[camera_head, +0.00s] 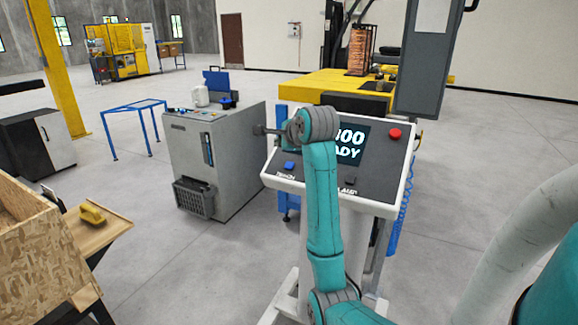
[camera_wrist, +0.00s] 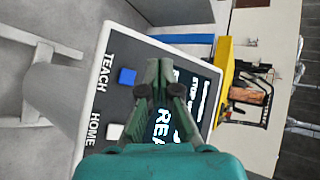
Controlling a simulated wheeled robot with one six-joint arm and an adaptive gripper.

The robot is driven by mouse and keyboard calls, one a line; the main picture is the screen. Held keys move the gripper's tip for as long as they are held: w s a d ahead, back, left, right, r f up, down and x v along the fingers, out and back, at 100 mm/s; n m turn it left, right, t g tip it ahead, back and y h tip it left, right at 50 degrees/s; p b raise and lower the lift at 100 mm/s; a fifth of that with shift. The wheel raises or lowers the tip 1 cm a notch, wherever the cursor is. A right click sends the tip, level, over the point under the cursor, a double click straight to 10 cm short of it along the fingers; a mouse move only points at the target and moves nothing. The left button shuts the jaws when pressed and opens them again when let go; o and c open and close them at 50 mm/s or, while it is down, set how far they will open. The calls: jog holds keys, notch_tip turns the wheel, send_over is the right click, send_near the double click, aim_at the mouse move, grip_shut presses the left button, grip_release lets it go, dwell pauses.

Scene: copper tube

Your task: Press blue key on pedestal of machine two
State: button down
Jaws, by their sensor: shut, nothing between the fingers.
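The machine's pedestal has a tilted dark panel with a white rim (camera_head: 405,180) and a lit screen (camera_head: 352,146) reading READY. A blue key (camera_head: 289,166) sits at the panel's lower left; it also shows in the wrist view (camera_wrist: 127,76), beside the word TEACH. My gripper (camera_wrist: 163,64) is shut and empty in the wrist view. Its fingertips appear over the panel, between the blue key and the screen, apart from the key in the picture. In the head view my arm covers part of the panel, and the fingers cannot be made out.
A white key (camera_wrist: 115,131) marked HOME lies near the blue key. A red button (camera_head: 395,133) is at the panel's upper right. A grey cabinet (camera_head: 215,160) stands left of the pedestal, and a wooden crate (camera_head: 30,240) at the lower left.

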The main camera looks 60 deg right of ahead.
jog(key=shift+w+d+f, duration=0.1)
jog(key=shift+d+f, duration=0.6)
jog(key=shift+f, duration=0.5)
jog(key=shift+d+f, duration=0.7)
jog(key=shift+f, duration=0.55)
jog(key=shift+w+d+f, duration=0.1)
jog(key=shift+d+f, duration=0.6)
jog(key=shift+f, duration=0.5)
jog(key=shift+d+f, duration=0.1)
jog(key=shift+d+f, duration=0.1)
jog(key=shift+f, duration=0.1)
jog(key=shift+d+f, duration=0.2)
jog(key=shift+f, duration=0.25)
jog(key=shift+r, duration=0.1)
jog(key=shift+a+r, duration=0.4)
jog(key=shift+r, duration=0.3)
jog(key=shift+r, duration=0.1)
jog(key=shift+s+a+r, duration=0.1)
jog(key=shift+a+r, duration=0.3)
jog(key=shift+r, duration=0.3)
jog(key=shift+a+r, duration=0.45)
jog(key=shift+r, duration=0.25)
jog(key=shift+s+a+r, duration=0.1)
jog(key=shift+a+r, duration=0.3)
jog(key=shift+r, duration=0.3)
jog(key=shift+f, duration=0.1)
